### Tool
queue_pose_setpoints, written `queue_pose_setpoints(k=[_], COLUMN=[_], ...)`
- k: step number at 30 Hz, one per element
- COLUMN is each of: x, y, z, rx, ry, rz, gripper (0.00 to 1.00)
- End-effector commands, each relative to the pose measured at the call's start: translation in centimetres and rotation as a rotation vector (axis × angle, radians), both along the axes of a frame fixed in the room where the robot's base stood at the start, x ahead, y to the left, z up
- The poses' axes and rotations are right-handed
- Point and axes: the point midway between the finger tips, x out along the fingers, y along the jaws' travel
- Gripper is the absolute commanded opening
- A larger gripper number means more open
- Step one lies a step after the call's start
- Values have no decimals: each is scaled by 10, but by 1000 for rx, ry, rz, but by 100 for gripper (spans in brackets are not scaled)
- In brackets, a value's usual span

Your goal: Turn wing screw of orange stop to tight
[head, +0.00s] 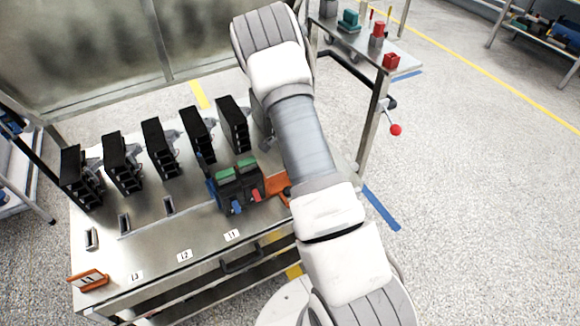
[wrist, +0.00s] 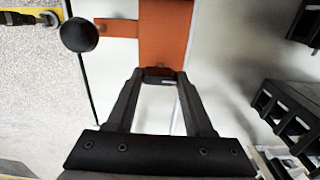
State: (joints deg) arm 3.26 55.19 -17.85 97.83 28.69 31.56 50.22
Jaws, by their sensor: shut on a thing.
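The orange stop (head: 278,184) shows in the head view on the steel bench, just right of a black device with green tops; my arm partly covers it. In the wrist view the orange stop (wrist: 164,38) is a flat upright strip with a side arm to the left. My gripper (wrist: 160,77) is at the strip's lower end, its fingertips closed on a small dark piece that looks like the wing screw (wrist: 158,71). The fingers hide most of that piece, so its angle cannot be told. In the head view my arm hides the gripper.
The black device (head: 238,188) with blue and red levers stands close left of the stop. Several black breaker units (head: 160,148) stand in a row behind. A black ball knob (wrist: 78,35) on a rod is left of my gripper. An orange tag (head: 88,280) lies front left.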

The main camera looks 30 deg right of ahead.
Motion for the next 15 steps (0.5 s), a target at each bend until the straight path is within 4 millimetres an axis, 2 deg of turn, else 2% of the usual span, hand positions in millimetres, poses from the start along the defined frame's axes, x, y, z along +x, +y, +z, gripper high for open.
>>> queue_pose_setpoints(k=[1,5,15], x=[0,0,0], y=[0,0,0], z=[0,0,3], rx=[0,0,0], ry=[-2,-1,-1], rz=[-3,-2,0], gripper=[58,81,82])
